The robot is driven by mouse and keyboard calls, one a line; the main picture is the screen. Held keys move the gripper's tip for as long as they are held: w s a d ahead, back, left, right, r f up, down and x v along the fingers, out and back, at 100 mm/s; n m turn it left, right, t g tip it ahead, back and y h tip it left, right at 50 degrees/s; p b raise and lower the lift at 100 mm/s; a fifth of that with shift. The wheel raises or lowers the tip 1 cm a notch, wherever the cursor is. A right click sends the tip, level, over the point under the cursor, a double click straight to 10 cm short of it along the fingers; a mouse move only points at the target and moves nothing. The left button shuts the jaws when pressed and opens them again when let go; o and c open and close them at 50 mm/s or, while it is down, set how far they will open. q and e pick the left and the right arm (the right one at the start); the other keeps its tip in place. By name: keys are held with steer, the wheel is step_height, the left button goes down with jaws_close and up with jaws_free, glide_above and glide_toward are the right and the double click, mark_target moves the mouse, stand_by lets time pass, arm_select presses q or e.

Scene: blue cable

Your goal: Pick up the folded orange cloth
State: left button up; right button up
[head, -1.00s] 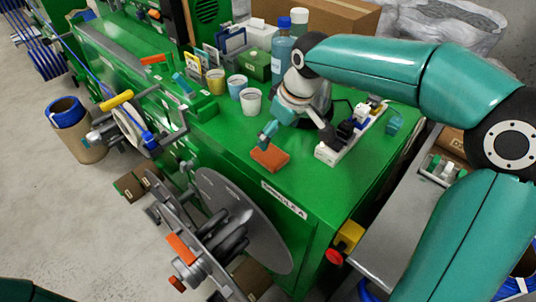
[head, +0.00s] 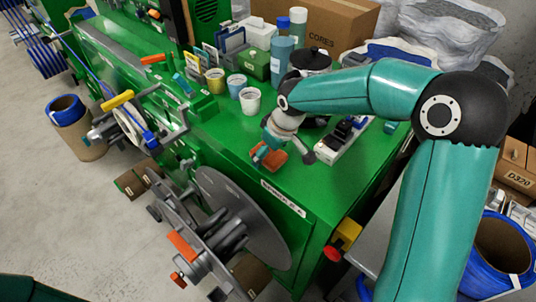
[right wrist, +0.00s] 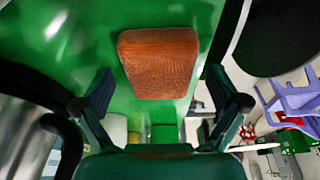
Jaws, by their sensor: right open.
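The folded orange cloth (head: 274,161) lies flat on the green machine top near its front edge, partly hidden by my right gripper in the head view. It also shows whole in the right wrist view (right wrist: 158,62), just beyond and between the lines of the two fingers. My right gripper (head: 284,153) is at the cloth, fingers pointing down, one finger to each side of it. In the right wrist view the fingers (right wrist: 160,96) are spread wide with nothing between them. Whether they touch the cloth is unclear. My left gripper is not in view.
A blue bottle (head: 281,58) and a dark round-lidded pot (head: 311,60) stand further back. A white strip with black parts (head: 340,140) lies to the right. A large grey disc (head: 250,225) is below the front edge.

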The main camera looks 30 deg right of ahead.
mark_target(270, 153)
steer(key=shift+f+b, duration=0.25)
steer(key=shift+b, duration=0.05)
stand_by(0.5)
steer(key=shift+c, duration=0.3)
steer(key=c, duration=1.2)
steer(key=shift+r, duration=0.1)
steer(key=shift+r+p, duration=0.35)
steer(key=shift+p, duration=0.05)
step_height(270, 153, up, 20)
steer(key=shift+f, duration=0.15)
